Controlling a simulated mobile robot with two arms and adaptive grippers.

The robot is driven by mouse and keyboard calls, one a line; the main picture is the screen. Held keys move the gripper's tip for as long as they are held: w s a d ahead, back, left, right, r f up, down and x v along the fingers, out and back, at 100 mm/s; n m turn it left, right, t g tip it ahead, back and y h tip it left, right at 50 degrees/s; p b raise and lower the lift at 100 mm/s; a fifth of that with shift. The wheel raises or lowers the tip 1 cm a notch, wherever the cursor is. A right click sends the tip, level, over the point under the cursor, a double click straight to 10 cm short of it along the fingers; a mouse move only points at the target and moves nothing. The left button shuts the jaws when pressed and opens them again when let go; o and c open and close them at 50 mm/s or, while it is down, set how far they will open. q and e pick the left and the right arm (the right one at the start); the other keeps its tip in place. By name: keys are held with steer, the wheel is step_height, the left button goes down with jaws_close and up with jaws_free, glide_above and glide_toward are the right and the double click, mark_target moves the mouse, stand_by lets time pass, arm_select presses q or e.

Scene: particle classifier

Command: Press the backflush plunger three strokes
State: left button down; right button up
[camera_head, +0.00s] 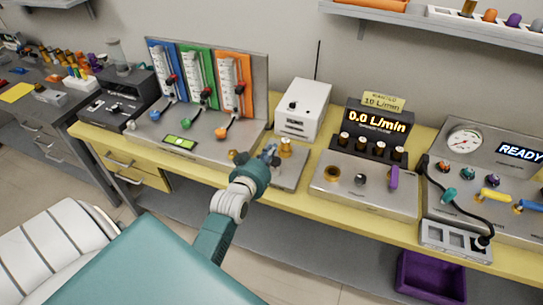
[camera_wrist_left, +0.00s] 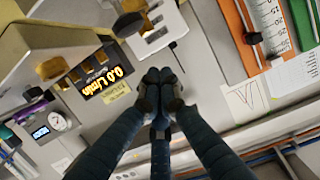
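My left gripper (camera_head: 268,155) is in front of the bench devices, beside a small grey base plate (camera_head: 289,180). A brass-topped upright piece (camera_head: 285,148) stands on this plate, just right of the gripper; it looks like the backflush plunger, but I see no label. In the left wrist view my gripper (camera_wrist_left: 159,76) has its dark fingers drawn together, with nothing seen between them. Part of the plate is hidden behind the gripper. I cannot tell whether the gripper touches anything. My right gripper is in neither view.
A white box (camera_head: 303,108) stands behind the plate. A flow meter display (camera_head: 380,120) reads 0.0 L/min, right of it. Flowmeter panels (camera_head: 200,80) stand to the left. A READY console (camera_head: 490,160) is at far right. A purple bin (camera_head: 430,277) sits below the bench.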

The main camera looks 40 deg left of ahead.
mark_target(272, 164)
arm_select(q)
steer(key=f, duration=0.4)
steer(key=shift+w+a+f+p, duration=0.1)
steer(key=shift+w+p, duration=0.2)
steer(key=shift+w, duration=0.05)
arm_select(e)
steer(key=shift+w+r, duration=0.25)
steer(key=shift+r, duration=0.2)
arm_select(q)
steer(key=shift+f, duration=0.1)
step_height(272, 164, down, 3)
steer(key=shift+r+b, duration=0.1)
steer(key=shift+b, duration=0.9)
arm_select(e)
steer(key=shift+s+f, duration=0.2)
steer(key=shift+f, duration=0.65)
arm_select(q)
steer(key=s+d+r+p, duration=0.1)
steer(key=s+d+r, duration=0.1)
steer(key=s+r, duration=0.4)
steer(key=v, duration=0.3)
steer(key=shift+s+a+p, duration=0.2)
steer(key=shift+s+p, duration=0.15)
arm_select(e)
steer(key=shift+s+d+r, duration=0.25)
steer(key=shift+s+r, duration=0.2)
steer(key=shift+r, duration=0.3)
